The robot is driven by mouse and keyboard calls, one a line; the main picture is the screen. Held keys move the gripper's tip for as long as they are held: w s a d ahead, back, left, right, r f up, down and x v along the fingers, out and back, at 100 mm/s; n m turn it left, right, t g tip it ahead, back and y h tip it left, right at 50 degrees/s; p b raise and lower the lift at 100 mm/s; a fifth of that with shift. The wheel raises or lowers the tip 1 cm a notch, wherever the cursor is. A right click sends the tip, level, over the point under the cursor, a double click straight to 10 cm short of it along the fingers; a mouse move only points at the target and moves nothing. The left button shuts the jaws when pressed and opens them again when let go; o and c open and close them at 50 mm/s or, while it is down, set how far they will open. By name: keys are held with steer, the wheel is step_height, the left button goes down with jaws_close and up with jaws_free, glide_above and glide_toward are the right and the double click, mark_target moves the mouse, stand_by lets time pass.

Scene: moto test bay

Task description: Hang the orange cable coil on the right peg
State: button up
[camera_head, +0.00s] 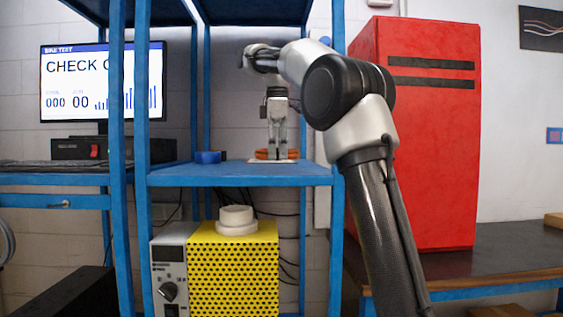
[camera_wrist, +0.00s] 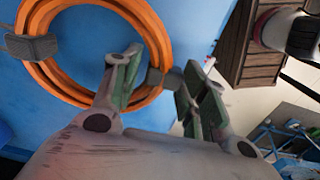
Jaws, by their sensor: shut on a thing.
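The orange cable coil shows in the wrist view (camera_wrist: 61,84) as a ring of several turns with grey ties, over a blue surface. In the head view the coil (camera_head: 262,154) is a thin orange band low over the blue shelf (camera_head: 240,174), partly behind my fingers. My gripper (camera_head: 277,150) points down there. In the wrist view my gripper (camera_wrist: 152,76) has one finger inside the ring and one outside, shut on its right side at a grey tie. I cannot tell whether the coil touches the shelf. No peg can be made out in either view.
Blue rack posts (camera_head: 141,100) stand in front and beside. A tall red cabinet (camera_head: 435,150) is at right. Below are a yellow perforated box (camera_head: 235,265) and white rings (camera_head: 237,219). A wooden crate shows in the wrist view (camera_wrist: 252,50).

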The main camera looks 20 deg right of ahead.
steer(key=shift+s+d+f, duration=0.15)
steer(key=shift+d+f, duration=0.15)
steer(key=shift+f, duration=0.45)
steer(key=shift+s+d+f, duration=0.1)
steer(key=shift+d+f, duration=0.15)
steer(key=shift+f, duration=0.5)
steer(key=shift+f, duration=0.2)
steer(key=o, duration=1.4)
